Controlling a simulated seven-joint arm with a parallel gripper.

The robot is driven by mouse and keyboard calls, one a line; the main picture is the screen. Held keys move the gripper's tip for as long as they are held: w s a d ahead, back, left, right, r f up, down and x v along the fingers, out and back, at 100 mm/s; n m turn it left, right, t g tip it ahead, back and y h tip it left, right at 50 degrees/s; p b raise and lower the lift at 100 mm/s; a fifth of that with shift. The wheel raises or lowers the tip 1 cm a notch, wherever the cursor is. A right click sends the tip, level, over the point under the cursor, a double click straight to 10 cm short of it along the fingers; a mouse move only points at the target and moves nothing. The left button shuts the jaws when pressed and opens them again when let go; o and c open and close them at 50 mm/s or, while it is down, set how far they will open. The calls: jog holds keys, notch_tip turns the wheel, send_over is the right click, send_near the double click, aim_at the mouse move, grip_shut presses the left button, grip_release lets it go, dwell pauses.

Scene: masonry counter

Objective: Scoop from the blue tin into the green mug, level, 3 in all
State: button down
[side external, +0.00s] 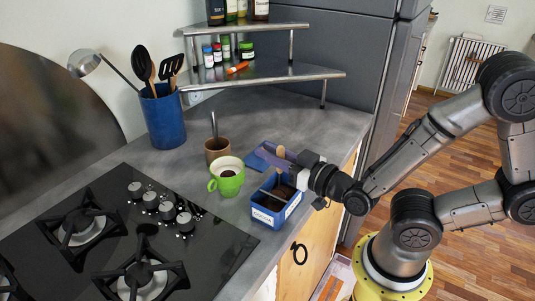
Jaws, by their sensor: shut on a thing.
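The blue tin (264,218) is an open box with a white label on its front and dark brown powder inside. A thin pale bar (272,198) lies slanted across its opening. The green mug (229,186) stands upright to the left of the tin, with a pale inside and something dark at the bottom. My gripper (290,178) is over the right rear part of the tin, shut on a scoop whose wooden handle end (281,152) shows above the fingers. The scoop's bowl is hidden or too dark to tell from the powder.
A brown cup (216,150) with an upright utensil stands behind the mug. A flat blue thing (262,157) lies behind the tin. The black hob (120,225) is at left, a blue utensil holder (164,120) behind it. A two-tier metal shelf (275,77) stands at the back.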

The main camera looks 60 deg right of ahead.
jog(key=shift+d, duration=1.4)
jog(key=shift+r, duration=2.95)
